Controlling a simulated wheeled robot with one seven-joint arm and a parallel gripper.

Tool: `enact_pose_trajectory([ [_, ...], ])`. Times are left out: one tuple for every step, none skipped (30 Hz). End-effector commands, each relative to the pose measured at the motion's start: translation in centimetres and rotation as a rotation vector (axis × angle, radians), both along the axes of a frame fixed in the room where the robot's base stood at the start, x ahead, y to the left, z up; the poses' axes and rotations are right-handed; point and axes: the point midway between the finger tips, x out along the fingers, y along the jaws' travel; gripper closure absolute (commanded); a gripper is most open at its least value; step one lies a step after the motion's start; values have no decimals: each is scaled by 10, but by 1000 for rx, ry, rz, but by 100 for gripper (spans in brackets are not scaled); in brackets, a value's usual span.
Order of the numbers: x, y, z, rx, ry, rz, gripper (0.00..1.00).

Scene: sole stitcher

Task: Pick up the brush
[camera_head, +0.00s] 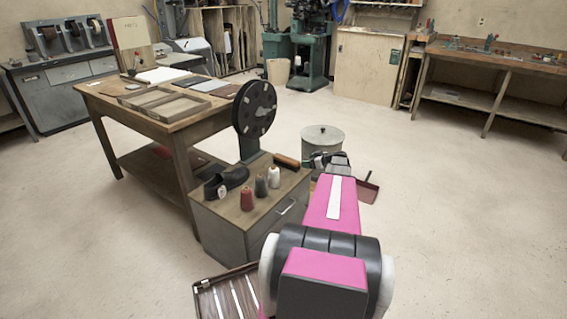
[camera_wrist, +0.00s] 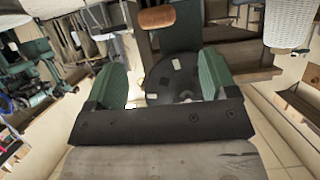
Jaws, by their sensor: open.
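The brush (camera_head: 287,161) has a brown wooden back and a dark underside. It lies on the top of the small grey cabinet (camera_head: 250,232), at its back right corner. My gripper (camera_head: 322,158) is just right of the brush in the head view, partly hidden by my pink arm. In the wrist view its two green fingers (camera_wrist: 162,65) are spread wide with nothing held between them. A brown rounded thing (camera_wrist: 156,17) near the top of that view, beyond the fingertips, may be the brush, but I cannot be sure.
A black shoe (camera_head: 226,180), a red cone (camera_head: 246,199) and two other thread cones stand on the cabinet. A black disc (camera_head: 254,107) rises behind them. A lidded bin (camera_head: 322,145) and a red dustpan (camera_head: 366,190) are behind my arm. Floor at right is clear.

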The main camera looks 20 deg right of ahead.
Motion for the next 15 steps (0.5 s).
enact_pose_trajectory([
  [2,-2,-1,-2,-7,-2,21],
  [4,-2,-2,-3,-10,-1,21],
  [7,0,-3,-4,-10,-2,21],
  [9,1,-4,-4,-10,-2,21],
  [13,3,-5,-3,-10,-1,21],
  [17,6,-8,-4,-9,-1,21],
  [21,9,-9,-4,-9,0,21],
  [25,11,-11,-4,-9,0,21],
  [30,14,-13,-4,-9,0,21],
  [33,16,-15,-4,-8,0,21],
  [37,18,-17,-4,-8,0,21],
  [40,20,-18,-4,-8,0,21],
  [43,22,-19,-4,-8,0,21],
  [44,23,-20,-4,-8,0,21],
  [45,24,-21,-4,-8,-1,21],
])
